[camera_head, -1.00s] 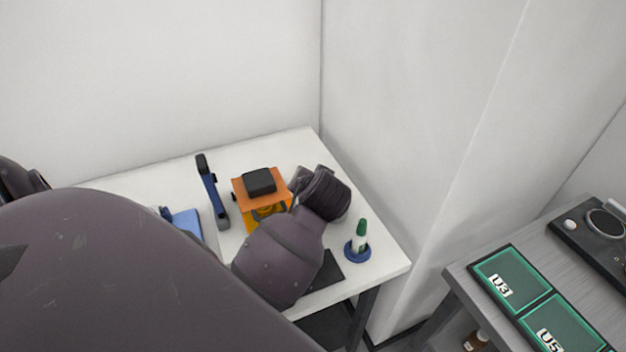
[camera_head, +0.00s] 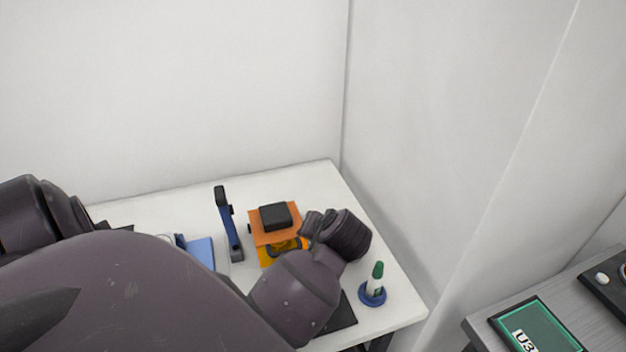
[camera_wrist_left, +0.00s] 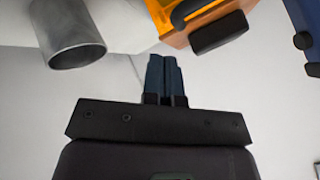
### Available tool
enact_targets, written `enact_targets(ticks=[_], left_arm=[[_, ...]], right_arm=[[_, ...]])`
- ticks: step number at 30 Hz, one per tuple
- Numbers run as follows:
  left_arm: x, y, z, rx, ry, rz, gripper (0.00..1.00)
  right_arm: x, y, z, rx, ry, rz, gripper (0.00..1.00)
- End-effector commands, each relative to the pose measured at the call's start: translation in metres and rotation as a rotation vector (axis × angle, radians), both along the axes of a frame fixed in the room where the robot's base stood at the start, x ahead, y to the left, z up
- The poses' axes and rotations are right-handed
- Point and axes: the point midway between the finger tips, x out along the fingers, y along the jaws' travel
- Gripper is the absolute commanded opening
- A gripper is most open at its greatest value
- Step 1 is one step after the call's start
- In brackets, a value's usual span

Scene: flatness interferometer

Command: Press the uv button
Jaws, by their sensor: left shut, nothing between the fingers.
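No button marked uv can be made out in either view. An orange box-like device (camera_head: 262,236) with a black block (camera_head: 276,216) on top stands on the white table. In the left wrist view the orange device (camera_wrist_left: 168,22) is at the top, with its black block (camera_wrist_left: 218,33). My left gripper (camera_wrist_left: 163,60) is shut and empty, its dark blue fingers together and pointing up in that view, seen below the orange device. In the head view my dark arm is just right of the device and covers part of it; the fingertips are hidden. My right gripper is not in view.
A blue and black upright tool (camera_head: 229,225) stands left of the device. A green-tipped white tube in a blue base (camera_head: 373,293) stands near the table's (camera_head: 165,203) right edge. A grey cylinder (camera_wrist_left: 68,38) is in the wrist view. Another bench (camera_head: 475,325) holds a green U3 panel (camera_head: 545,330).

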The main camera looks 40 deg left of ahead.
Motion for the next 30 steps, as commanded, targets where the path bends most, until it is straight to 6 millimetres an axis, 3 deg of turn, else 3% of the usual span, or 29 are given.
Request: enact_targets(ticks=[15, 30], left_arm=[[-0.001, 0.0, -0.062, 0.0, 0.001, 0.0, 0.0], [-0.001, 0.0, -0.076, -0.001, 0.001, -0.001, 0.0]], right_arm=[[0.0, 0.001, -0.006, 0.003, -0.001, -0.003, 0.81], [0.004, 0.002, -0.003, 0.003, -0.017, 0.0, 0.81]])
